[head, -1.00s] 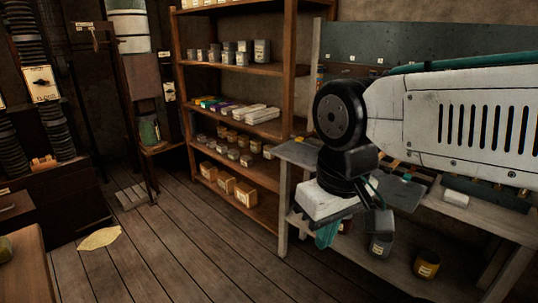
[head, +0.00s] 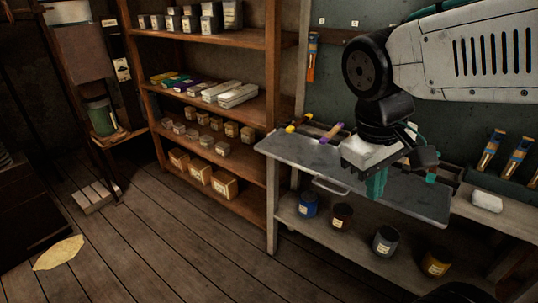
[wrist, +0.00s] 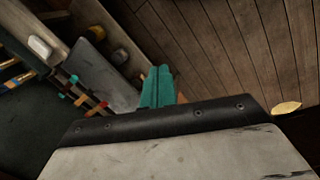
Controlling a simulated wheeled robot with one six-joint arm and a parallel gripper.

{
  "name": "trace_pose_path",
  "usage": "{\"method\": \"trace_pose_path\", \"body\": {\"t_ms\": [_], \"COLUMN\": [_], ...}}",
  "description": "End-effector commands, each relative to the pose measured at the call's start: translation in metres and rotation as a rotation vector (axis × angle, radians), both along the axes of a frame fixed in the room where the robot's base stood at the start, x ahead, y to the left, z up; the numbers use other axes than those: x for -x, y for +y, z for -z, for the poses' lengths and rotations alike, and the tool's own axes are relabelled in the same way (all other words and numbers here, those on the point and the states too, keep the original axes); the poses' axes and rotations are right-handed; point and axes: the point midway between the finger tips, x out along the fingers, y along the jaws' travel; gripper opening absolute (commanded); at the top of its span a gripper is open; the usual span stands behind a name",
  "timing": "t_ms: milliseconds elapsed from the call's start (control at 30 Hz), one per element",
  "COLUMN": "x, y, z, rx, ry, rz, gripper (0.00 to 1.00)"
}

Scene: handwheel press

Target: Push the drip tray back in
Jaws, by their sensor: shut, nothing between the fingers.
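My gripper (head: 376,186), with teal fingers, points downward in front of the workbench in the head view. Its fingers (wrist: 158,88) are together and empty in the wrist view. A flat grey panel (head: 300,153) lies along the front of the bench, with a curved handle (head: 331,188) at its front edge. It also shows in the wrist view (wrist: 105,78). I cannot tell whether this panel is the drip tray. My gripper overlaps the panel in the head view; contact cannot be told. No other tray-like part is clear.
Several labelled cans, such as a yellow one (head: 436,263), stand on the bench's lower shelf. A white block (head: 487,201) and brushes (head: 490,150) are at the right. A wooden shelf unit (head: 206,97) stands left. The plank floor (head: 170,245) is open in front.

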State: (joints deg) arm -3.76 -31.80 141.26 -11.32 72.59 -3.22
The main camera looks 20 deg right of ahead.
Motion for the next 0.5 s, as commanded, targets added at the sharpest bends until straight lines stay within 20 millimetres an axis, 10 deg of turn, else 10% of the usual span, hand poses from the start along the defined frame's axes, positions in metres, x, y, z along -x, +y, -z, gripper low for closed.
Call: {"method": "trace_pose_path", "body": {"t_ms": [500], "x": [-0.193], "y": [-0.001], "z": [0.039], "rx": [0.657], "ry": [0.451], "rz": [-0.642], "gripper": [0.00]}}
